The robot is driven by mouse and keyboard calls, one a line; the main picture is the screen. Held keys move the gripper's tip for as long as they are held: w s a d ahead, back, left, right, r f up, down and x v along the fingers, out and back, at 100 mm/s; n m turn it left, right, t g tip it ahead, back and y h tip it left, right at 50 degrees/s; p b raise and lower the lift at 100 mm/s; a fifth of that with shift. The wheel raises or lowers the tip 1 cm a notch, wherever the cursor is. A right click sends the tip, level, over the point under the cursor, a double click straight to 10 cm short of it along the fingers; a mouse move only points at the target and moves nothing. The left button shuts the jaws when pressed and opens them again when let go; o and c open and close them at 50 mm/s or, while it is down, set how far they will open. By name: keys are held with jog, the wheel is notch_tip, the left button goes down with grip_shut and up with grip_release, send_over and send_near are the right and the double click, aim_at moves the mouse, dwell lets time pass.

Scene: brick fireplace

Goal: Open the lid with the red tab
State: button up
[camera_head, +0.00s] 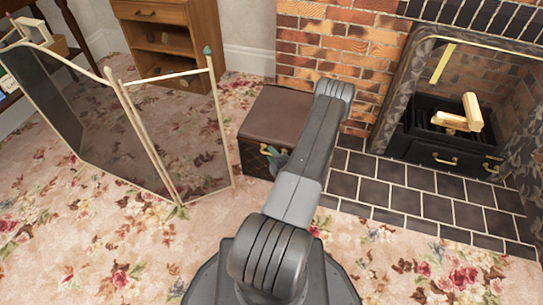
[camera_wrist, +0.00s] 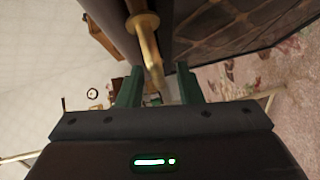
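A brown box (camera_head: 284,107) with a plain lid and a dark, lattice-patterned front stands on the floor beside the brick fireplace. The lid looks shut. The box also shows at the top of the wrist view (camera_wrist: 225,27). A brass handle (camera_wrist: 148,45) is on its front, close to my gripper. My gripper (camera_wrist: 160,88) has green fingers that stand apart. The handle's near end appears between or just above them, with no clear grip on it. In the head view my gripper (camera_head: 277,158) is at the box's front, and my arm hides the box's right side. I see no red tab.
A folding screen (camera_head: 140,125) stands on the flowered carpet to the left. A wooden cabinet (camera_head: 170,38) is behind it. The fireplace holds a black grate (camera_head: 445,150) with yellowish logs, behind a dark tiled hearth (camera_head: 400,195).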

jog(key=shift+w+a, duration=0.25)
jog(key=shift+w, duration=0.1)
jog(key=shift+c, duration=0.2)
grip_shut()
